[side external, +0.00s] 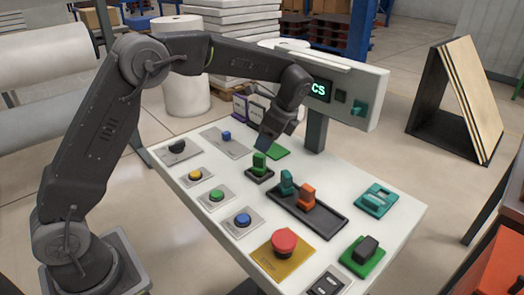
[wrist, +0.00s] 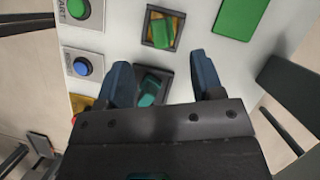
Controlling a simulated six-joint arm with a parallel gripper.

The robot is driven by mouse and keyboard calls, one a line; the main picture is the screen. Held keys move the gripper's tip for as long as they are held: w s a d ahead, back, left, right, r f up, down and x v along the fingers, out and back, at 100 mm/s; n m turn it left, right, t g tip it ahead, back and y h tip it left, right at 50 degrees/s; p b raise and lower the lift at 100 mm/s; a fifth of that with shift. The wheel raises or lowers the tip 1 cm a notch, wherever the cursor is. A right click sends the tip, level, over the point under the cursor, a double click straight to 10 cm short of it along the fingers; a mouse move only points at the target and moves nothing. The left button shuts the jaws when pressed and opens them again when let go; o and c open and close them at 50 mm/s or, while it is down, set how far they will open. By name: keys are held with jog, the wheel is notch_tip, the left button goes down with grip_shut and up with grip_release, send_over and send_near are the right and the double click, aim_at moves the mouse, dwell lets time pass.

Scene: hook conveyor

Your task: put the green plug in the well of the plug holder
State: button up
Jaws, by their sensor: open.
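The green plug (side external: 260,162) stands upright at the small dark plug holder (side external: 259,175) near the middle of the white panel. In the wrist view the green plug (wrist: 164,36) shows within the holder's dark square rim (wrist: 147,41), a little turned against it. I cannot tell how deep it sits. My gripper (side external: 262,144) is just above the plug in the side view, with nothing between its fingers. In the wrist view my gripper (wrist: 160,60) has its two blue fingers wide apart, and the plug shows beyond their tips.
A dark tray (side external: 320,222) with a teal plug (side external: 287,182) and an orange plug (side external: 307,195) lies close by. Several buttons (side external: 216,195) line the panel's left side. A display box (side external: 345,90) on a post stands behind.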

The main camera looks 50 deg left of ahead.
jog(key=s+d+r+n+t+h, duration=0.2)
jog(key=s+r+n+t, duration=0.35)
jog(key=s+r, duration=0.75)
jog(key=s+d+f+n+t+h, duration=0.1)
jog(key=s+f+n, duration=0.1)
jog(key=s+n, duration=0.2)
jog(key=s+d+f+n+h, duration=0.1)
jog(key=s+n, duration=0.3)
jog(key=s, duration=0.7)
jog(key=shift+s+f+t, duration=0.15)
jog(key=shift+f+t, duration=0.2)
jog(key=shift+f, duration=0.45)
jog(key=shift+d, duration=0.1)
